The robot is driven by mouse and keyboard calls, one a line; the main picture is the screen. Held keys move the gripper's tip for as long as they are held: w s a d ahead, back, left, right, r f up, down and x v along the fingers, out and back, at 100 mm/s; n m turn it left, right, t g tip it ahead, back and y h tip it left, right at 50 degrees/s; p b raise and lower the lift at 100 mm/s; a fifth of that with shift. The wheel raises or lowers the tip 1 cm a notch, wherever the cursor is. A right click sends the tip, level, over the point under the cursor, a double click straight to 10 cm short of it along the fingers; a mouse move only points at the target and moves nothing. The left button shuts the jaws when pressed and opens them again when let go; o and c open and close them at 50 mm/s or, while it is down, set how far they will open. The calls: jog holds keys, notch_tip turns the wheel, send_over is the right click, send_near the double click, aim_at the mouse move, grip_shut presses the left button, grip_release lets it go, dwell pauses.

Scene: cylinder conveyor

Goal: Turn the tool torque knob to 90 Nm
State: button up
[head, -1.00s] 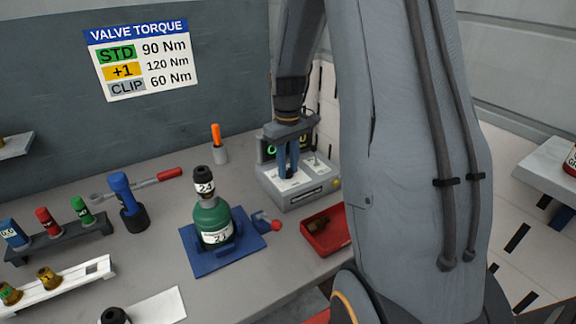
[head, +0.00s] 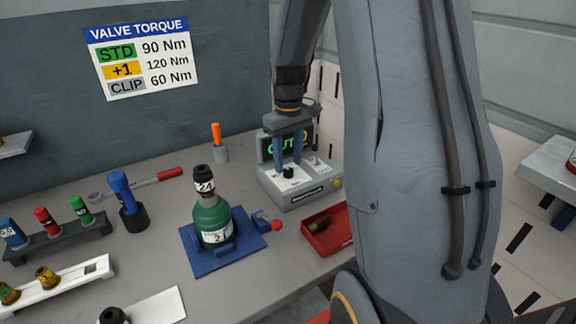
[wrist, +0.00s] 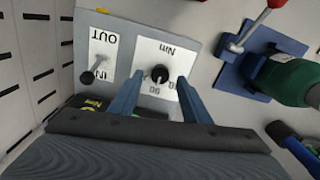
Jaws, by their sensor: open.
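The torque knob (head: 289,172) is a small black knob on the top of a grey tool controller box (head: 302,201). In the wrist view the knob (wrist: 160,73) sits on a white dial plate marked Nm, with a partly covered number by it. I cannot tell the exact setting. My gripper (head: 289,160) is open, with two blue fingers just above and behind the knob. In the wrist view its fingertips (wrist: 158,80) stand apart on either side of the knob, not touching it. The controller's display with green characters (head: 285,146) is partly hidden by my fingers.
A switch (wrist: 88,77) on an IN/OUT plate is beside the dial. A green cylinder (head: 212,221) stands in a blue fixture (head: 258,240). A red tray (head: 338,241) lies in front of the box. A wall sign (head: 143,62) lists STD 90, +1 120, CLIP 60 Nm.

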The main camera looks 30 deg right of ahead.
aim_at(289, 170)
notch_tip(289, 170, up, 6)
jog(key=shift+f+b, duration=0.1)
jog(key=shift+b, duration=0.55)
jog(key=shift+s, duration=0.1)
